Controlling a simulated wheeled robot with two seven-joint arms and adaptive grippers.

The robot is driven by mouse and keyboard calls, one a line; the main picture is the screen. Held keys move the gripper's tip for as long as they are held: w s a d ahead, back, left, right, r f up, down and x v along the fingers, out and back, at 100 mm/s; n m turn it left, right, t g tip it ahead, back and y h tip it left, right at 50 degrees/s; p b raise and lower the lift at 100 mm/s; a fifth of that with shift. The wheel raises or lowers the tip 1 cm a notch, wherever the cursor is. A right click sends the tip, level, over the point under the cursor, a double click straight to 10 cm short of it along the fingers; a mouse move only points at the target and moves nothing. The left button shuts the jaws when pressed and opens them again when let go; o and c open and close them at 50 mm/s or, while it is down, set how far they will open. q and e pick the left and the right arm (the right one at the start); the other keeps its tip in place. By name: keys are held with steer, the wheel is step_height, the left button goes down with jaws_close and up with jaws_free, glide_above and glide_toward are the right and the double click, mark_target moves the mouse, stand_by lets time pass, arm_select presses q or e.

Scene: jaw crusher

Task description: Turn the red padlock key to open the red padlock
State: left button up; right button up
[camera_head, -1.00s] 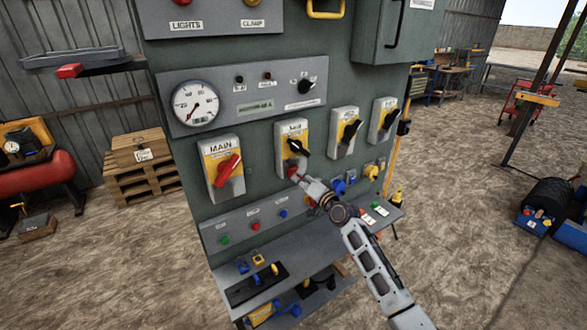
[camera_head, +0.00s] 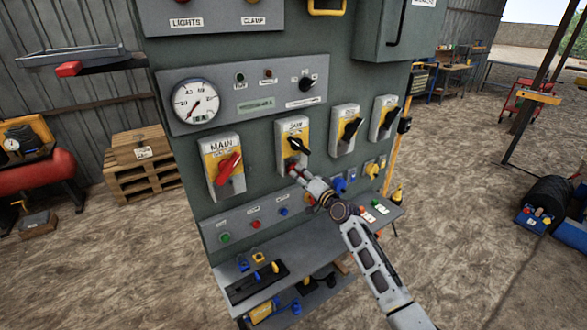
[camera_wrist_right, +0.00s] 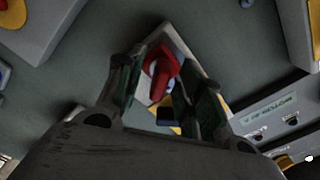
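The red padlock (camera_head: 292,168) hangs at the lower edge of the second yellow-faced switch box (camera_head: 293,126), whose handle is black. My right gripper (camera_head: 298,172) is right at it, reaching up from the lower right. In the right wrist view, the red padlock (camera_wrist_right: 160,72) shows between the two fingers of my right gripper (camera_wrist_right: 168,92). The fingers stand apart, with a gap visible beside the red part. I cannot make out the red padlock key separately from the lock. My left gripper is not in view.
The MAIN switch (camera_head: 222,165) with its red handle is left of the padlock; two black-handled switches (camera_head: 345,130) are to its right. Below are push buttons (camera_head: 255,224) and a shelf (camera_head: 275,262) with padlocks and tags.

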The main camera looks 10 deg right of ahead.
steer(key=shift+s+d, duration=0.1)
steer(key=shift+s, duration=0.1)
stand_by(0.5)
steer(key=v, duration=0.7)
steer(key=shift+s, duration=0.2)
stand_by(1.6)
steer(key=shift+s+d, duration=0.1)
stand_by(0.5)
